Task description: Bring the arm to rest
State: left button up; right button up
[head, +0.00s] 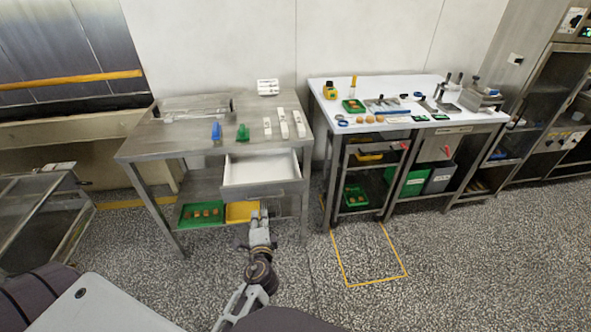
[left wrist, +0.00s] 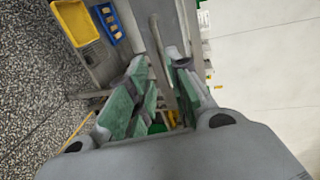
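My left gripper (head: 260,214) shows in the head view at the end of my arm, in front of and below the pulled-out drawer (head: 261,189) of the left steel table. In the left wrist view, the fingers of my left gripper (left wrist: 164,78) with green pads stand apart. Grey metal parts show beyond and between them, and I see no object gripped. Whether the fingers touch the table frame cannot be told. My right gripper is not in view.
The steel table (head: 145,147) carries a blue and a green piece and white strips. A green tray (head: 184,222) and a yellow tray (head: 232,219) sit on its lower shelf. A white-topped bench (head: 395,84) stands to the right. Speckled floor beyond the yellow outline (head: 376,282) is clear.

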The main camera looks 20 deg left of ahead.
pick_arm(q)
jog(key=shift+f, duration=0.1)
jog(key=s+d+f+n+g+h, duration=0.1)
jog(key=s+d+f+g+h, duration=0.2)
jog(key=f, duration=0.9)
jog(key=s+d+f+n+g+h, duration=0.15)
jog(key=s+f, duration=0.35)
jog(key=f, duration=0.7)
jog(key=s+d+f+g+h, duration=0.1)
jog(key=s+d+f+h, duration=0.2)
jog(key=f, duration=0.9)
jog(key=s+a+f+n+g, duration=0.3)
jog(key=s+f, duration=0.6)
jog(key=s, duration=0.5)
jog(key=s+a+f+n+g, duration=0.3)
jog(key=s+f, duration=0.6)
jog(key=s, duration=0.4)
jog(key=shift+s+a+n, duration=0.35)
jog(key=shift+s+a, duration=0.05)
jog(key=shift+a, duration=0.45)
jog(key=shift+s+f, duration=0.1)
